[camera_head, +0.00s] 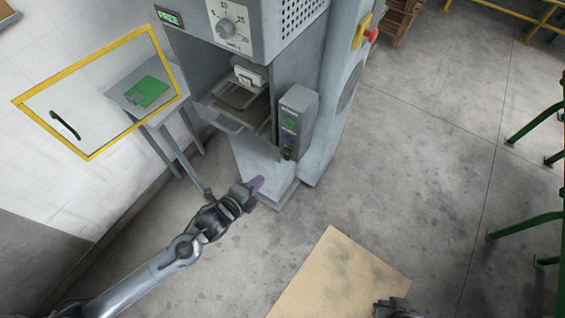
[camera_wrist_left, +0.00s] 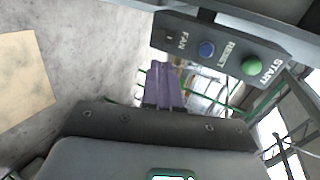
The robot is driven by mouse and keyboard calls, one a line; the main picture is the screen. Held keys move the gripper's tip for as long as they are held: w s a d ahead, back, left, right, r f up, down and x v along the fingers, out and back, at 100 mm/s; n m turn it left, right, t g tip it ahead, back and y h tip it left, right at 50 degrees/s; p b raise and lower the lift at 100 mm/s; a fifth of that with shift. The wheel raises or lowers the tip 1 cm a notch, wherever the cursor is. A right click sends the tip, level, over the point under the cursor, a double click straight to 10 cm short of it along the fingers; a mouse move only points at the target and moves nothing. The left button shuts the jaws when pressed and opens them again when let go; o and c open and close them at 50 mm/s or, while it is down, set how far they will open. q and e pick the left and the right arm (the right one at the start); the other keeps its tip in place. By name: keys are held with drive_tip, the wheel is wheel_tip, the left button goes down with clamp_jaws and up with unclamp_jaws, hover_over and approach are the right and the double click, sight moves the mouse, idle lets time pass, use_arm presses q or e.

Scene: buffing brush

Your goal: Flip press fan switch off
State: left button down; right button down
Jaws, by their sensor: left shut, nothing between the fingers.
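The fan switch (camera_wrist_left: 169,38) is a small dark switch marked FAN at one end of the grey control box (camera_head: 297,118) on the machine's front. In the head view its details are too small to read. The same box carries a blue RESET button (camera_wrist_left: 207,49) and a green START button (camera_wrist_left: 251,64). My left gripper (camera_head: 256,183), with purple fingers, is shut and empty, just below and left of the box. In the left wrist view the shut fingertips (camera_wrist_left: 160,68) point towards the FAN end, apart from it. A dark part of my right arm shows at the bottom edge, its fingers hidden.
The machine's open chamber (camera_head: 235,103) is left of the box. A yellow-framed clear door (camera_head: 100,88) stands swung out in front of a small table. A tan board (camera_head: 335,280) lies on the floor. Open floor is to the right.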

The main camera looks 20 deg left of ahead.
use_arm(q)
drive_tip(key=shift+w, duration=0.15)
approach(285, 157)
drive_tip(key=x, duration=0.7)
idle(0.3)
drive_tip(key=shift+d, duration=0.1)
